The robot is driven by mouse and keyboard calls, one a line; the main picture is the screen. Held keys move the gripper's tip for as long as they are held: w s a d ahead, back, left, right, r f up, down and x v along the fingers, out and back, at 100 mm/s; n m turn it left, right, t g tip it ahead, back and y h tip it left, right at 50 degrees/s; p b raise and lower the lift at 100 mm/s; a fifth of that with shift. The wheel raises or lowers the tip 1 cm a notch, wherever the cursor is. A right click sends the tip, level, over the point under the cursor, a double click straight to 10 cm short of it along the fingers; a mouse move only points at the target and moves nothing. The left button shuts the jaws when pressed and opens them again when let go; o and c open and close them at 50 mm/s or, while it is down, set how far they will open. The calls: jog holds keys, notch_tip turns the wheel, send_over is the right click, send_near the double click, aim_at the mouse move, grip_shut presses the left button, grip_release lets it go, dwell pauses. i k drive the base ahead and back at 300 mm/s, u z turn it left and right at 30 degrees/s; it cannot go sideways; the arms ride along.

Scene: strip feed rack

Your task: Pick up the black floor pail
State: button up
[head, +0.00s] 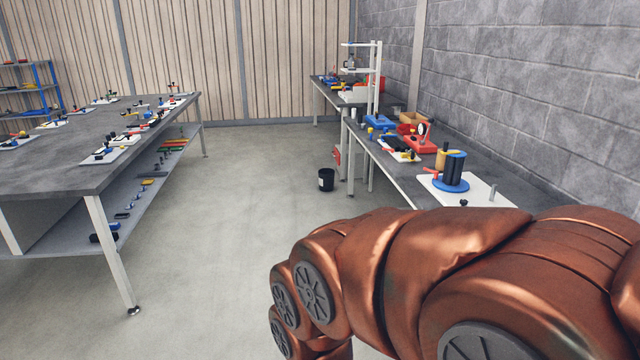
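The black floor pail (326,181) stands upright on the grey floor in the head view, near the middle of the picture. It has a small pale label on its left side. It is just left of the legs of the right-hand workbench. My copper-coloured arm fills the lower right of the view, well nearer to the camera than the pail. My gripper is not in view.
A long grey table (55,168) with a lower shelf stands on the left. A workbench (385,180) with several tools and fixtures runs along the block wall on the right. The floor (225,220) between them is clear up to the pail.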

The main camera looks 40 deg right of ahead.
aim_at(326, 180)
jog(key=z, duration=0.35)
jog(key=i, duration=2)
jog(key=z, duration=0.65)
jog(key=i, duration=1.75)
jog(key=z, duration=0.25)
jog(key=i, duration=3.55)
jog(key=u, duration=0.4)
jog(key=i, duration=0.95)
jog(key=u, duration=0.05)
